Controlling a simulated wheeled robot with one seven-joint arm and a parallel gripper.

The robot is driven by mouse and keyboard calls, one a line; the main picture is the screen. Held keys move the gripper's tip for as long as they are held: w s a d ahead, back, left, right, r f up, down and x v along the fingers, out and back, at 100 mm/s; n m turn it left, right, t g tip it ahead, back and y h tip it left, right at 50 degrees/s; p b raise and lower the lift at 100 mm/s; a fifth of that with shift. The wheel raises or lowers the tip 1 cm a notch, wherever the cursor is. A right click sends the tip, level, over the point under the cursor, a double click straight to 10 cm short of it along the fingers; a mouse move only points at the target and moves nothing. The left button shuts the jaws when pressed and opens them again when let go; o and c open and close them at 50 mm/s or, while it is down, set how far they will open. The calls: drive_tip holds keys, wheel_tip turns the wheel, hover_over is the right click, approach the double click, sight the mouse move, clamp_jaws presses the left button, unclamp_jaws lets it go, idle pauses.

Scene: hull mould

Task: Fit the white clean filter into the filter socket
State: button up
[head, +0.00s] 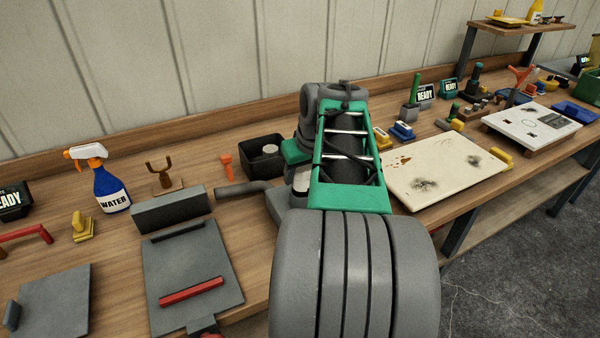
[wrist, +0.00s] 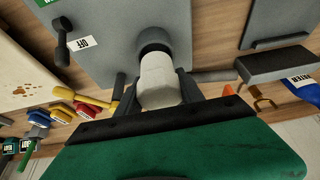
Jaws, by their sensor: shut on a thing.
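The white clean filter (wrist: 160,88) is a short pale cylinder. It stands between the two dark fingers of my gripper (wrist: 153,78) in the wrist view, and the gripper is shut on it. The far end of the filter is at the dark round filter socket (wrist: 153,46) on a grey housing (wrist: 108,32). The two line up closely, but I cannot tell whether the filter is inside the socket or only touching its mouth. In the head view my arm hides the gripper, filter and socket.
The housing carries an OFF label (wrist: 82,43) and a dark lever (wrist: 62,42). A black bin (head: 243,160) with a pale round thing inside stands left of my arm. A stained cream board (head: 446,172) lies to the right. A spray bottle (head: 108,190) stands further left.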

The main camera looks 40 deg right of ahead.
sight(304, 168)
drive_tip(key=shift+f+b, duration=0.75)
drive_tip(key=shift+f, duration=0.15)
drive_tip(key=o, duration=1.5)
drive_tip(key=shift+c, duration=0.2)
drive_tip(key=v, duration=0.8)
drive_tip(key=shift+p, duration=0.4)
